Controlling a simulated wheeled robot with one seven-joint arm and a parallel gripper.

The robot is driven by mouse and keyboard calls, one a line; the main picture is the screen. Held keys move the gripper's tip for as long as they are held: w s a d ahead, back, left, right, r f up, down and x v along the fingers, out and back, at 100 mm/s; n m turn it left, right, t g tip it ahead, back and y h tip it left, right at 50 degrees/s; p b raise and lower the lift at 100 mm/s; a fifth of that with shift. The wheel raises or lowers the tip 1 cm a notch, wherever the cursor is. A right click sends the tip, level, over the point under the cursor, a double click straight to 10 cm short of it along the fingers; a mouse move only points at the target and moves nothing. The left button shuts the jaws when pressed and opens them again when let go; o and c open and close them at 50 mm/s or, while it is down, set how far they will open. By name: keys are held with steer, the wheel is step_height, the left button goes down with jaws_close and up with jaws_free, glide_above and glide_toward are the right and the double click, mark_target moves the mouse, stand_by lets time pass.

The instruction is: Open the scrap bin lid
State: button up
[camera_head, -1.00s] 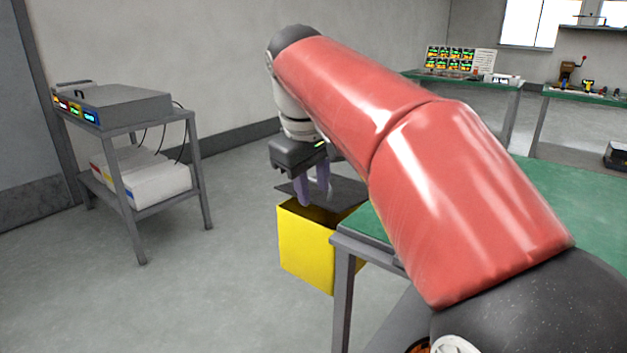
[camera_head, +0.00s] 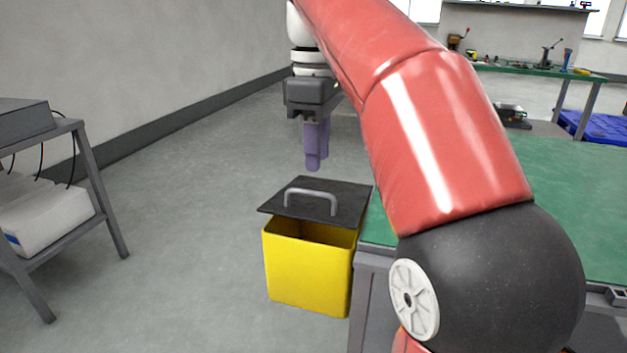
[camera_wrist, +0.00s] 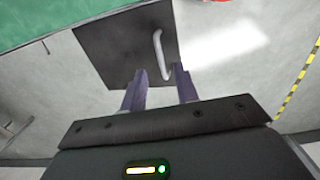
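The scrap bin (camera_head: 308,275) is a yellow box on the floor beside a green-topped bench. Its dark lid (camera_head: 345,204) has a light grey bar handle (camera_head: 310,196). The lid sits above the bin's front rim, and a gap below it shows part of the inside; I cannot tell whether it is tilted or shifted. My gripper (camera_head: 315,160) hangs above and behind the lid, clear of it. In the wrist view the lid (camera_wrist: 110,45) and handle (camera_wrist: 158,52) lie beyond the fingers (camera_wrist: 160,78), which are apart with nothing held between them.
The green bench (camera_head: 560,200) stands close on the bin's right. A grey cart (camera_head: 95,190) with equipment stands at the left. Open floor (camera_head: 190,220) lies between cart and bin. A yellow-black floor stripe (camera_wrist: 298,75) shows in the wrist view.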

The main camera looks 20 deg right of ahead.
step_height(320, 180, down, 6)
steer(key=shift+r+b, duration=0.15)
steer(key=shift+b, duration=0.6)
jaws_close()
